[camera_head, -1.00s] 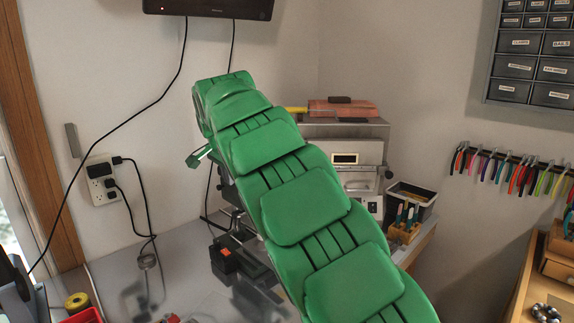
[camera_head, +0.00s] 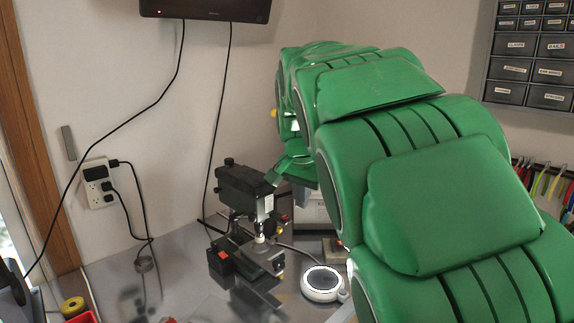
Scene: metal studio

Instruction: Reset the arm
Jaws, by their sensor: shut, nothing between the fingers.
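My green arm fills the right half of the head view, rising from the lower right and bending over at the top. My gripper (camera_head: 285,172) hangs below the far end of the arm, left of the large green links. It is green, small in the picture, and shut with nothing in it. It is in the air, just right of the black drill press head in the picture. Whether it touches the press cannot be told. The arm hides most of the equipment behind it.
A black drill press (camera_head: 245,195) stands on the grey metal bench (camera_head: 190,275). A round white device (camera_head: 321,283) lies to its right. A monitor (camera_head: 205,8) hangs above, with cables running down the wall. Labelled drawers (camera_head: 533,70) and a plier rack (camera_head: 545,185) are at the right.

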